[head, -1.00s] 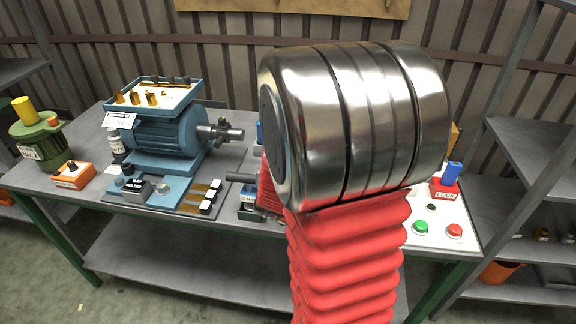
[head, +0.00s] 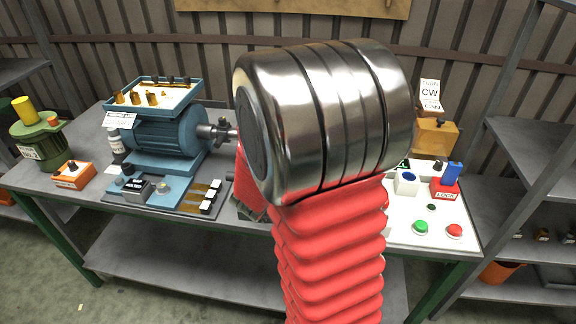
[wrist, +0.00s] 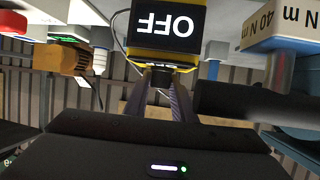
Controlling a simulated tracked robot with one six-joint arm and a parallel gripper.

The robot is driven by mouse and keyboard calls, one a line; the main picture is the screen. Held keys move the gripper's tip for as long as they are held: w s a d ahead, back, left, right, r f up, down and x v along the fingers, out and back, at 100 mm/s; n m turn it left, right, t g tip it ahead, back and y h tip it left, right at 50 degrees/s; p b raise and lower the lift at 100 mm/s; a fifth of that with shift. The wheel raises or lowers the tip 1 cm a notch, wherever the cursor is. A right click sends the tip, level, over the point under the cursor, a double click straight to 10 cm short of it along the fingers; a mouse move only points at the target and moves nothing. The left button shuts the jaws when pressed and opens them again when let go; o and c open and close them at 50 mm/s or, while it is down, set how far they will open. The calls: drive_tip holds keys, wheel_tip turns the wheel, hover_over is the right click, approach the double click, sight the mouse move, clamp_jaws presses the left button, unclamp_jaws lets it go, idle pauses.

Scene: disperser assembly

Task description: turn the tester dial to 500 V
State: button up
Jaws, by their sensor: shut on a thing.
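The tester (wrist: 167,50) is a yellow-edged box at the top middle of the wrist view, seen upside down. Its black display (wrist: 168,24) reads OFF in white letters. My gripper (wrist: 161,86) is at the tester, its two fingers shut on a small dark dial (wrist: 160,76) at the tester's face. The fingers cover much of the dial, so its pointer cannot be made out. In the head view my own arm hides the tester, the dial and the gripper.
A dark cylinder (wrist: 245,104) and blocks marked 40 N m (wrist: 270,28) lie close to the right of my fingers in the wrist view. In the head view, a blue motor (head: 168,138) stands left of my arm; a white button panel (head: 400,228) is right.

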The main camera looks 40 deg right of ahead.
drive_tip(key=o, duration=1.1)
drive_tip(key=shift+c, duration=0.2)
